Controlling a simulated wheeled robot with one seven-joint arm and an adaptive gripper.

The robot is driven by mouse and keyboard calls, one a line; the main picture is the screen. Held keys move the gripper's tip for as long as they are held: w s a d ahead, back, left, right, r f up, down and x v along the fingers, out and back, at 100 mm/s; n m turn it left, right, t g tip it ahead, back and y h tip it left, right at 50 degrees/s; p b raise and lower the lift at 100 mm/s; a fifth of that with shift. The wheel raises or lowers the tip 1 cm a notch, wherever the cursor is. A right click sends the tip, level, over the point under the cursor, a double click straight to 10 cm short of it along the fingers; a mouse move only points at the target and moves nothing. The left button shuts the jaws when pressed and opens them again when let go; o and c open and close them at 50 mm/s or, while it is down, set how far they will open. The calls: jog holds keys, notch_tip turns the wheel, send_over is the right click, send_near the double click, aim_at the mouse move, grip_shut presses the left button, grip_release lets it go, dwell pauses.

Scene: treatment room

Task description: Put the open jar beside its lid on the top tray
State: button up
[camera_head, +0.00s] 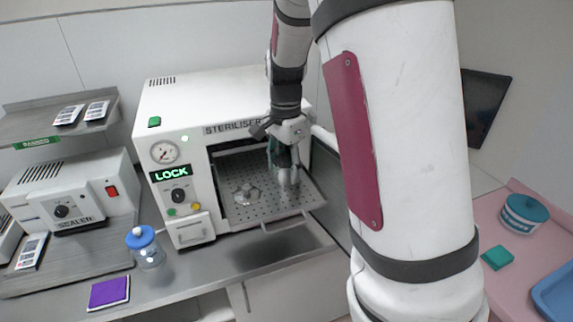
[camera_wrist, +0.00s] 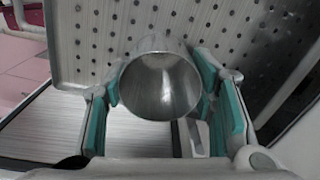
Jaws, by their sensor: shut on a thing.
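The open metal jar (camera_head: 287,177) is upright in my gripper (camera_head: 283,155), at the right part of the perforated metal tray (camera_head: 240,214) that sticks out of the steriliser. In the wrist view the jar (camera_wrist: 160,86) shows its empty inside, between the teal finger pads of my gripper (camera_wrist: 160,100). The metal lid (camera_head: 245,194) lies on the tray to the left of the jar, with a gap between them. I cannot tell whether the jar's base touches the tray. The lid is not visible in the wrist view.
The white steriliser (camera_head: 215,98) surrounds the tray's back, and its side wall is close to my gripper on the right. A blue-lidded glass jar (camera_head: 146,248) and a purple pad (camera_head: 109,293) are on the counter at left. The tray's front left is bare.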

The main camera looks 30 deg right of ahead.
jog(key=o, duration=1.3)
jog(key=shift+f, duration=0.15)
jog(key=shift+c, duration=0.2)
notch_tip(320, 180, up, 12)
jog(key=b, duration=0.2)
jog(key=s+a+n+t, duration=0.2)
jog(key=s+a+n, duration=0.4)
jog(key=s+n, duration=0.2)
jog(key=s+a+r+n+t, duration=0.1)
jog(key=s+a+n+t, duration=0.2)
jog(key=s+a+n, duration=0.3)
jog(key=s+n, duration=0.3)
jog(key=s, duration=0.1)
jog(key=shift+s+r+t, duration=0.2)
jog(key=shift+s+t, duration=0.05)
jog(key=shift+t, duration=0.05)
